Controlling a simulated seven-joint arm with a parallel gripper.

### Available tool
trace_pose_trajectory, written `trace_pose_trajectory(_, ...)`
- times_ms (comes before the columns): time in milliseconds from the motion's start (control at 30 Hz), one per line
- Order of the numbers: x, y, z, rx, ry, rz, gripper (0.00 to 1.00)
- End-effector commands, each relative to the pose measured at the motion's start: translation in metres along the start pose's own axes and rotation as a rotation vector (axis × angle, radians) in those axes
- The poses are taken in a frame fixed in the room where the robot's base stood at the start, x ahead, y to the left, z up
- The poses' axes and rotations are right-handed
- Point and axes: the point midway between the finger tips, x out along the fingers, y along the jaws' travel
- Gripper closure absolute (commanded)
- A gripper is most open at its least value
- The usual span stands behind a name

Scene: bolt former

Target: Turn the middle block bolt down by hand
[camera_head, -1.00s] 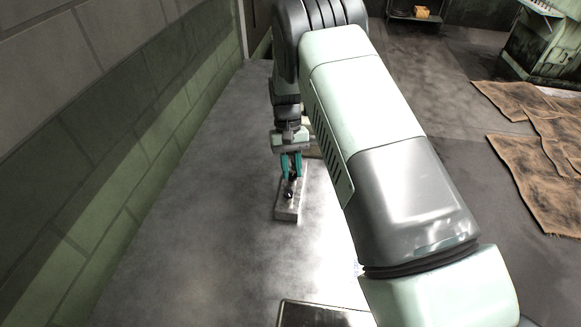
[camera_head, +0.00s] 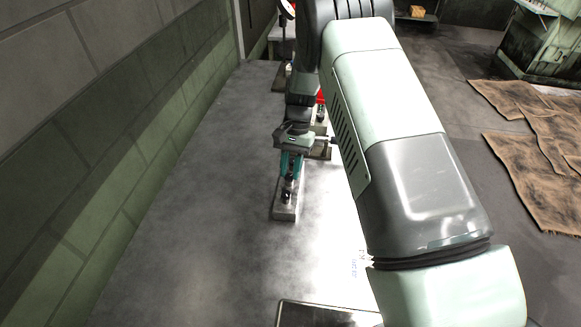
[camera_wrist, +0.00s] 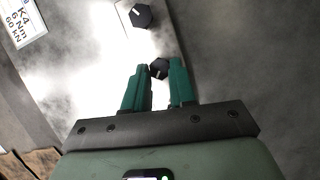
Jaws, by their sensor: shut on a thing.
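A small pale metal block (camera_head: 286,213) stands on the grey bench, with black bolts in its top. The bolt at its near end (camera_head: 286,196) is clear of my gripper. This end bolt also shows as a dark hex head in the wrist view (camera_wrist: 140,16). My gripper (camera_head: 290,176) points down over the block with teal fingers. In the wrist view, the middle bolt's dark hex head (camera_wrist: 160,68) sits between the fingertips, and my gripper is shut on it. The far part of the block is hidden behind my gripper.
Behind my gripper, other fixtures and a red part (camera_head: 321,97) stand on the bench, partly hidden by my arm. A dark-edged plate (camera_head: 310,314) lies at the near edge. A white label (camera_wrist: 22,22) shows on the bench. The bench's left side is clear up to the wall.

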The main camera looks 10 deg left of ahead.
Motion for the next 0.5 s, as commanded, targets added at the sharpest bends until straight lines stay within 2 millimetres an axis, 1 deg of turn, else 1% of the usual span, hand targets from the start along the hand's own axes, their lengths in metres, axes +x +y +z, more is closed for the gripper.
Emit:
trace_pose_trajectory(333, -0.0020, -0.0007, -0.0002, 0.001, 0.002, -0.003, 1.00)
trace_pose_trajectory(367, -0.0020, -0.0007, -0.0003, 0.001, 0.002, -0.003, 0.72)
trace_pose_trajectory(500, -0.0014, -0.0005, -0.0002, 0.001, 0.002, -0.002, 0.50)
